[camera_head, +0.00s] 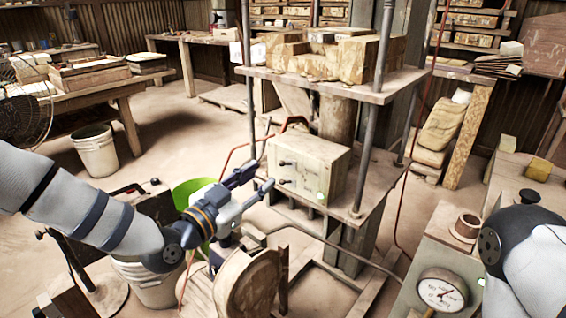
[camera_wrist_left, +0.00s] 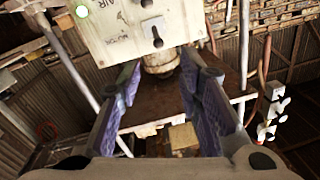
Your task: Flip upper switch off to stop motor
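A pale control box (camera_head: 308,172) stands on the middle shelf of the press. Its front face carries an upper switch (camera_head: 285,163) and a lower switch (camera_head: 284,181), both with dark levers. In the left wrist view, which sees the box upside down, the upper switch (camera_wrist_left: 157,40) is beside lettering that seems to read MOTOR. I cannot tell for sure which way the levers are set. My left gripper (camera_head: 264,176) is open and empty, just in front of the box face. Its spread fingers (camera_wrist_left: 163,70) also show in the wrist view, apart from the switch. My right gripper is out of view.
A green light (camera_head: 320,197) shows low on the box. Press posts (camera_head: 365,150) and a loaded upper shelf (camera_head: 340,88) surround the box. A pressure gauge (camera_head: 442,290) is at front right. Buckets (camera_head: 97,150) and a wooden table (camera_head: 90,85) are at left.

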